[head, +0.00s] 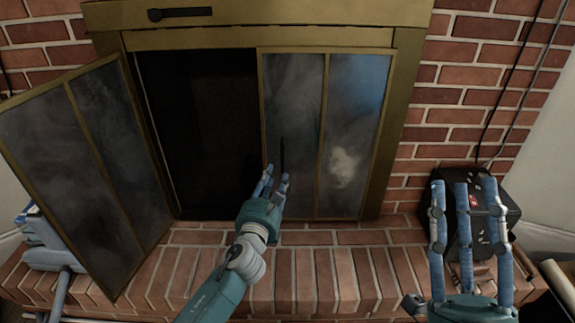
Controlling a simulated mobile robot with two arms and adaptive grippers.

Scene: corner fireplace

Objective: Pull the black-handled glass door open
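The right glass door (340,123) sits closed in the brass fireplace frame, with smoky panes and a slim black handle (282,153) near its left edge. The left glass door (120,140) stands swung wide open to the left. My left gripper (276,180) is at the lower end of the black handle, its fingers pointing up at it. The fingers look slightly apart, and whether they grip the handle is unclear. My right gripper (470,198) is open and empty at the right, in front of a black box, away from the doors.
A brick hearth (335,275) runs below the doors. The black box (487,220) stands on it at the right, with cables rising up the brick wall. A black slider (180,14) is on the brass hood. The dark firebox (205,120) is exposed at left.

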